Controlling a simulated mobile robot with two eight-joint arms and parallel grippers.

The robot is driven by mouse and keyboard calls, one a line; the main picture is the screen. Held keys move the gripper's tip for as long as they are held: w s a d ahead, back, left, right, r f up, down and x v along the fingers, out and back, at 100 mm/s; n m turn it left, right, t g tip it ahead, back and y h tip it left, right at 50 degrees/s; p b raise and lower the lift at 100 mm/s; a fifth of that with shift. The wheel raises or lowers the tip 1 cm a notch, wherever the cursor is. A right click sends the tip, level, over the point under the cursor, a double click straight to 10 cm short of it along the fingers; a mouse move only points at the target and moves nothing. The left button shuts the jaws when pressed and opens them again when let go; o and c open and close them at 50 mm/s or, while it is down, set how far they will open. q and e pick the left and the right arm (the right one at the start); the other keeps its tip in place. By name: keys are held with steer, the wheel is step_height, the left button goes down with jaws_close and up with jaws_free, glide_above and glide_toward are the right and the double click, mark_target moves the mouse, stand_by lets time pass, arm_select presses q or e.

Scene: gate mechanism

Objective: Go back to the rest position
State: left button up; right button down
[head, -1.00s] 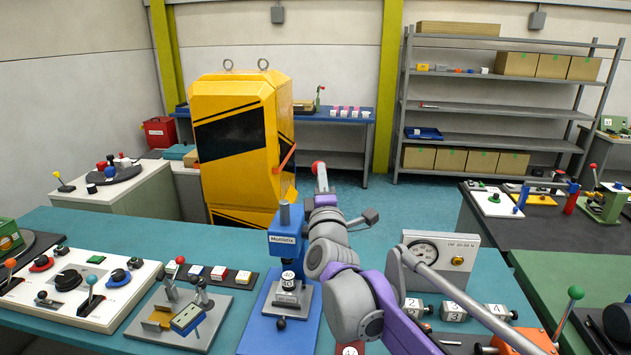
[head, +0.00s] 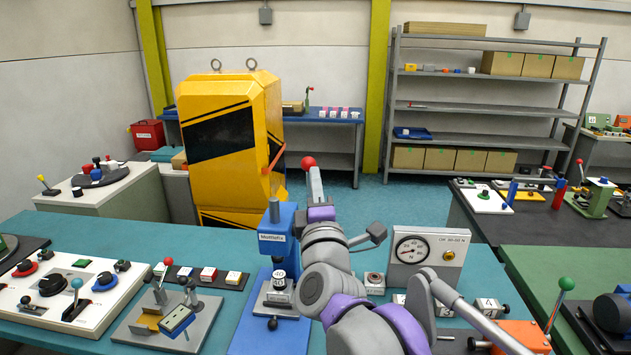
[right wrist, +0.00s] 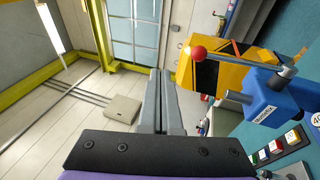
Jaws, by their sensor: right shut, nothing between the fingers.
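My right gripper (head: 314,170) stands above the bench, just right of the blue Multifix press (head: 274,218). Its grey fingers are shut with nothing between them and point away from me; they also fill the middle of the right wrist view (right wrist: 158,72). The red ball knob (head: 308,162) of the press lever shows at the fingertips in the head view. In the right wrist view the knob (right wrist: 198,52) lies clear to the right of the fingers, on a grey lever running to the press (right wrist: 268,104). My left gripper is not in view.
A gauge box (head: 430,250) stands right of my arm. A control panel (head: 60,290) and a lever fixture (head: 170,318) stand to the left. An orange unit with a green-knobbed lever (head: 520,335) is at the front right. A yellow-and-black cabinet (head: 262,130) stands behind the bench.

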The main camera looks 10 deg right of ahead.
steer(key=s+f+m+g+y, duration=0.3)
steer(key=s+f+g, duration=0.15)
steer(key=f, duration=0.65)
steer(key=s+f+m+g+y, duration=0.25)
steer(key=s+f, duration=0.25)
steer(key=f, duration=0.6)
steer(key=s+d+f+m+g+h, duration=0.1)
steer(key=s+d+f+m+g, duration=0.2)
steer(key=s+f+m, duration=0.3)
steer(key=s+d+f+m+g+h, duration=0.2)
steer(key=s+f+m+g, duration=0.3)
steer(key=s+f, duration=0.7)
steer(key=shift+d+f+m, duration=0.45)
steer(key=shift+d+f, duration=0.25)
steer(key=shift+f, duration=0.2)
